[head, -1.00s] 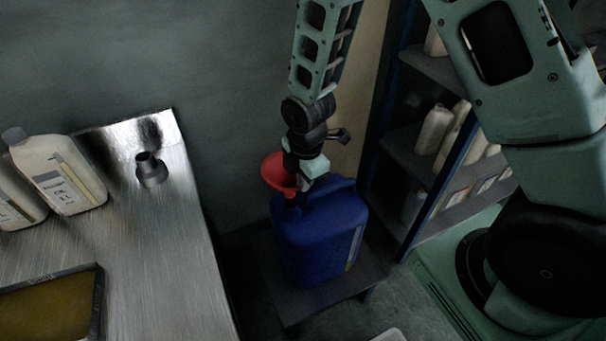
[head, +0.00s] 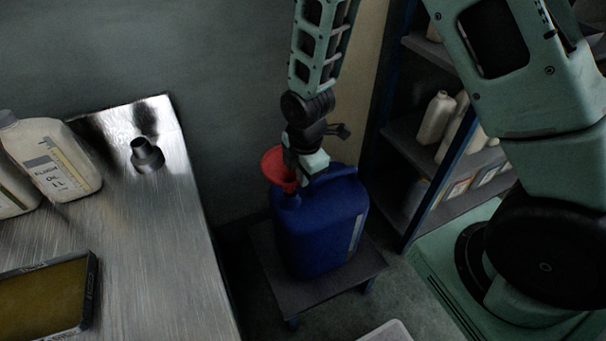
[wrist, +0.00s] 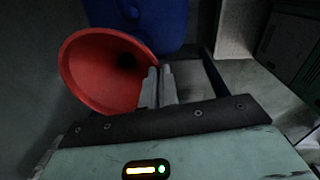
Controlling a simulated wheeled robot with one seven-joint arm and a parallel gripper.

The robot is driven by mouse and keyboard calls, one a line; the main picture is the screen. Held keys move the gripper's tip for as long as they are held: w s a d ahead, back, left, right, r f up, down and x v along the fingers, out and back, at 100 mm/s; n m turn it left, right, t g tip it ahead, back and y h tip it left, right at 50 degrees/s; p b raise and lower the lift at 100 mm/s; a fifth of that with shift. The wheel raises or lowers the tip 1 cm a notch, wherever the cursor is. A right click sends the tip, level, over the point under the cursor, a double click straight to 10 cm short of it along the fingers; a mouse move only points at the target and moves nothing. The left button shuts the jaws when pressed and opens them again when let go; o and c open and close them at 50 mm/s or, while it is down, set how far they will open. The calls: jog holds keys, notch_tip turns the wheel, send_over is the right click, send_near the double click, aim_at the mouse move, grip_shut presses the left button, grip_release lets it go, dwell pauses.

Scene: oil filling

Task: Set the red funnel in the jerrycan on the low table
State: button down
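The red funnel (head: 274,165) is at the mouth of the blue jerrycan (head: 318,235), wide end up and tilted a little. Its spout end meets the can's top left corner; I cannot tell how deep it sits. The jerrycan stands upright on the low table (head: 305,293). My gripper (head: 299,181) is just above the can, at the funnel's right side. In the wrist view the funnel (wrist: 98,72) opens toward the camera, and my gripper's fingers (wrist: 160,78) are close together on its rim. The blue can (wrist: 140,22) is behind them, its mouth hidden.
A metal workbench (head: 165,250) on the left holds white oil bottles (head: 55,165), a dark nozzle-like part (head: 146,156) and a tray of amber liquid (head: 40,300). A shelf with bottles (head: 436,116) stands right of the can. A pale object (head: 388,332) is at the bottom edge.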

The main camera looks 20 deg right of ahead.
jog(key=shift+f, duration=0.35)
dwell(0.3)
jog(key=shift+f+b, duration=0.6)
jog(key=shift+f, duration=0.2)
jog(key=shift+f+b, duration=0.55)
jog(key=shift+f, duration=0.15)
jog(key=c, duration=1.6)
grip_release()
